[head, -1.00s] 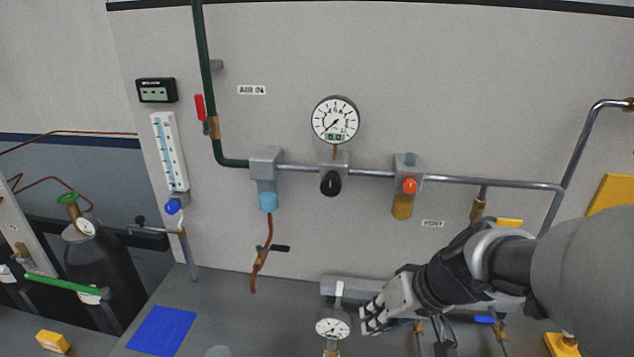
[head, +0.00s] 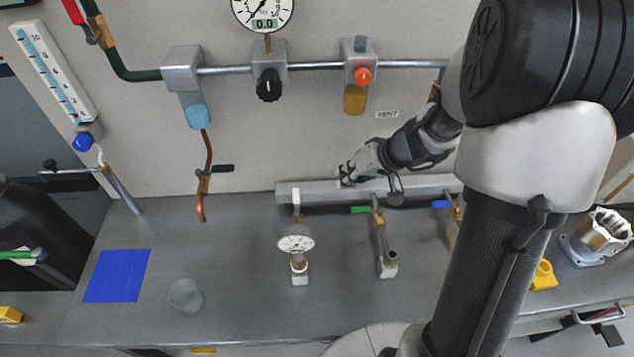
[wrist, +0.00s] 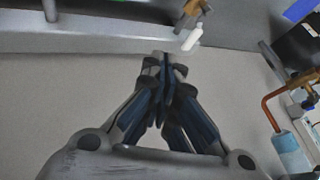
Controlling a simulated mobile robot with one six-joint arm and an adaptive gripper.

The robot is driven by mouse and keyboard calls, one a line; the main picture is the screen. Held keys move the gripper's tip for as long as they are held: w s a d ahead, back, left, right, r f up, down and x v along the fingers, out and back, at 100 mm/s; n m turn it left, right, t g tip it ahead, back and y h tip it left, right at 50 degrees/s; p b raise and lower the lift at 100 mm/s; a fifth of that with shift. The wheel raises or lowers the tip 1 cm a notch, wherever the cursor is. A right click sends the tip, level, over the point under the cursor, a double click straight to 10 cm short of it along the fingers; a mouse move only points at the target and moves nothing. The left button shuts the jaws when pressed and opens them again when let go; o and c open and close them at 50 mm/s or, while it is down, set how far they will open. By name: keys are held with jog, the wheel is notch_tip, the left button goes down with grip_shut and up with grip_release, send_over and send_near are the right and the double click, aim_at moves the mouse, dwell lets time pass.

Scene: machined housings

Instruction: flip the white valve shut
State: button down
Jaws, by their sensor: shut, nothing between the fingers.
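The white valve handle (head: 296,197) is at the grey manifold bar (head: 325,190), on the branch that carries a small round gauge (head: 296,243). In the wrist view the white handle (wrist: 192,39) lies just up and right of my fingertips, beside a brass body (wrist: 196,7). My gripper (head: 346,176) is shut and empty, near the bar's back edge, to the right of the white handle. In the wrist view its fingertips (wrist: 165,62) are together, and a small gap seems to separate them from the handle.
Green-handled (head: 361,210) and blue-handled (head: 440,204) branches stand to the right along the bar. A glass cup (head: 186,296) and blue mat (head: 117,276) lie at left on the bench. A black regulator knob (head: 268,85) and copper tube (head: 207,165) are on the wall.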

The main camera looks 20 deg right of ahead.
aim_at(296, 203)
jog(key=w+a+f+b, duration=0.2)
jog(key=w+a+f, duration=0.3)
jog(key=a+f, duration=0.2)
jog(key=shift+w+a+f, duration=0.2)
jog(key=shift+a+f, duration=0.15)
jog(key=shift+f, duration=0.1)
jog(key=shift+w+a+n, duration=0.15)
jog(key=shift+a+n, duration=0.05)
jog(key=shift+n, duration=0.2)
